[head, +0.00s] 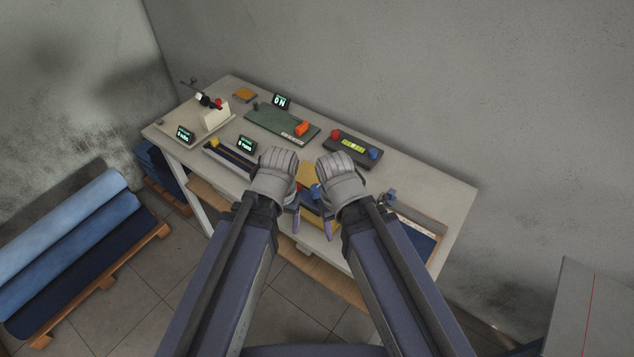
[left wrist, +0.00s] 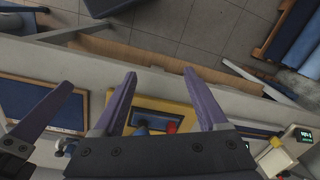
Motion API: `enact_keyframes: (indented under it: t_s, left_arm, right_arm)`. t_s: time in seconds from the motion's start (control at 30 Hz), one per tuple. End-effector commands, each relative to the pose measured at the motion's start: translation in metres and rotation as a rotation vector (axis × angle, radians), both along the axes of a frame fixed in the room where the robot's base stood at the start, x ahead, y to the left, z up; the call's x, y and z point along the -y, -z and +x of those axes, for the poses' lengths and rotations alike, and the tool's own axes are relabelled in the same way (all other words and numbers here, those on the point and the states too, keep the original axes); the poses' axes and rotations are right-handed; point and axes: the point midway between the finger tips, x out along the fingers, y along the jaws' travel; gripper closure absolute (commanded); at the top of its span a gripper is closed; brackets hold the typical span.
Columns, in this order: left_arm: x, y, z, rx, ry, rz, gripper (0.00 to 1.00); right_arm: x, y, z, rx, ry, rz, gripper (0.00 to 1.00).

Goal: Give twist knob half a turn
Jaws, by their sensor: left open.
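A yellow unit (head: 310,206) lies on the bench between and under my two hands, mostly hidden by them. In the left wrist view the yellow unit (left wrist: 165,103) has a blue knob-like part (left wrist: 142,129) and a red part (left wrist: 172,127). I cannot tell which part is the twist knob.
A green board with an orange block (head: 302,128), a dark unit with red and blue knobs (head: 353,149), and small displays (head: 281,102) stand farther back. A blue fitting (head: 390,195) and a framed blue panel (head: 412,238) are at right.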

Motion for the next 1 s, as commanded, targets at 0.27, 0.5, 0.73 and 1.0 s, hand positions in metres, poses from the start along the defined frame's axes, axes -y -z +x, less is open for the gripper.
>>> enact_keyframes:
  t_s: [0.27,0.5,0.73,1.0]
  left_arm:
    - [-0.033,-0.025,0.019,0.033,-0.100,-0.034,0.25]
    - [-0.067,-0.045,0.035,0.067,-0.195,-0.065,0.25]
    - [-0.075,-0.050,0.051,0.078,-0.114,-0.077,0.25]
    - [-0.049,-0.050,0.073,0.051,0.267,-0.070,0.25]
  right_arm:
    - [0.000,-0.025,0.000,0.000,0.002,0.000,0.38]
    - [0.000,-0.045,0.000,0.000,0.003,0.001,0.38]
    - [0.000,-0.050,0.000,0.000,0.004,0.001,0.38]
    - [0.000,-0.050,0.000,0.000,0.004,0.001,0.38]
